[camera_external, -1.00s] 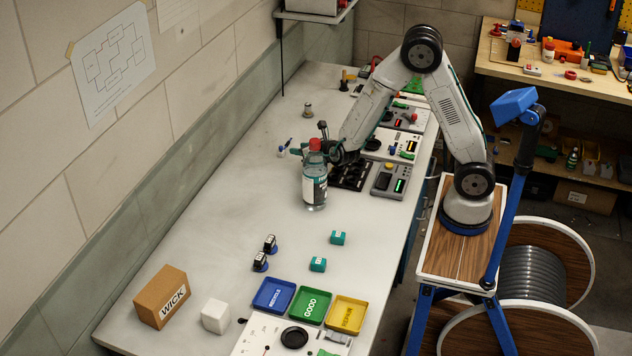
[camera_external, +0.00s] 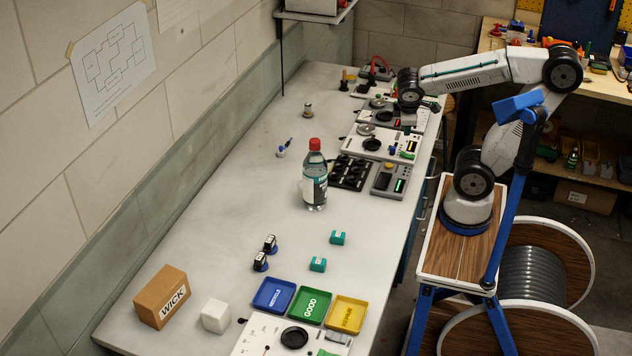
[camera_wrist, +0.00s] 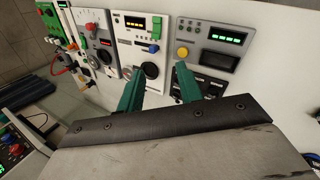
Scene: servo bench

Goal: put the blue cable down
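My gripper (camera_wrist: 159,70) shows two green fingers set apart in the wrist view, with nothing visible between them. In the external view my gripper (camera_external: 427,105) is over the back right part of the bench, above the instrument panels, and its fingers are small and partly hidden there. I cannot make out a blue cable for certain in either view. A small blue and white piece with a dark thin end (camera_external: 284,147) lies on the open bench left of the panels; it is too small to identify. My gripper is well away from it.
A white panel with a dark dial (camera_wrist: 150,70) faces the fingers. A red cable (camera_external: 379,62) arches at the back. Blue, green and yellow trays (camera_external: 273,294) lie in front.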

